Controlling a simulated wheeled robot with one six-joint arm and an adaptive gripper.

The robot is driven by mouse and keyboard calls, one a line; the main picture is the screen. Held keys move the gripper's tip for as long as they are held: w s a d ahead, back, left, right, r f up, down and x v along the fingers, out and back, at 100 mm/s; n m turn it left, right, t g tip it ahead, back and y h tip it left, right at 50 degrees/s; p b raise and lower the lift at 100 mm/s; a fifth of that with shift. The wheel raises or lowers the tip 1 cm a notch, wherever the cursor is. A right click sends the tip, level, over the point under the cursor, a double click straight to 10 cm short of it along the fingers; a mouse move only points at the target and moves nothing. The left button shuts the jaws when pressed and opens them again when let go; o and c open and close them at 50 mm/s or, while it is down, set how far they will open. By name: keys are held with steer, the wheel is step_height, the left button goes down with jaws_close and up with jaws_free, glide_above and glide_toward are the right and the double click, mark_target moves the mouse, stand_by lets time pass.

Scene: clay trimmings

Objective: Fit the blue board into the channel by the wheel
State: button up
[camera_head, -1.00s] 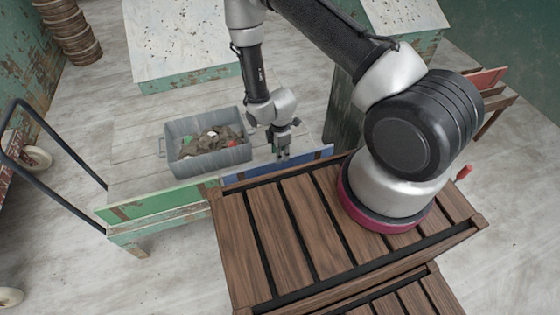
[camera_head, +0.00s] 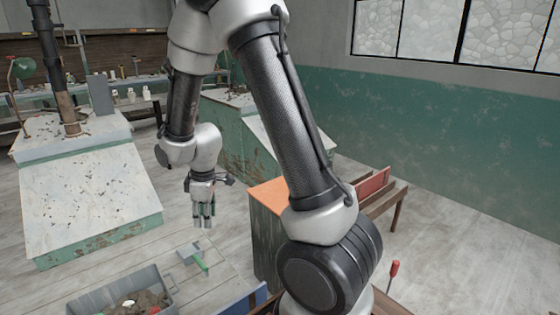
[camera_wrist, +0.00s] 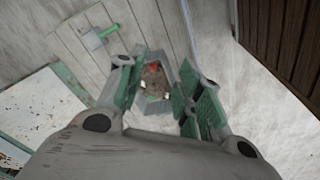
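The blue board (camera_head: 246,302) shows only in part at the bottom edge of the head view, beside the grey bin; the rest of it is cut off or behind my arm. My gripper (camera_head: 203,220) hangs above the floor area behind the bin, pointing down, well apart from the board. In the wrist view my gripper (camera_wrist: 160,98) has its fingers spread with nothing held between them. The blue board cannot be made out there. I cannot identify the wheel or its channel in these frames.
A grey bin (camera_head: 85,306) holds clay scraps. A green-handled scraper (camera_head: 194,257) lies behind it. A speckled slab table (camera_head: 85,195) stands left. An orange-topped block (camera_head: 268,196) and a bench with a red board (camera_head: 373,183) stand right.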

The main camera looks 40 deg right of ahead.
steer(key=s+d+r+m+t, duration=0.1)
steer(key=s+d+r+m, duration=0.3)
steer(key=r, duration=0.5)
steer(key=s+d+r+m, duration=0.2)
steer(key=s+r, duration=0.5)
steer(key=r, duration=0.1)
steer(key=s+d+r+m, duration=0.1)
steer(key=s+r+m, duration=0.1)
steer(key=s, duration=0.4)
steer(key=s+d+r+m+t, duration=0.1)
steer(key=s+d+r+m, duration=0.1)
steer(key=s+r, duration=0.2)
steer(key=shift+s+d+r, duration=0.15)
steer(key=shift+s+d, duration=0.1)
steer(key=shift+s, duration=0.9)
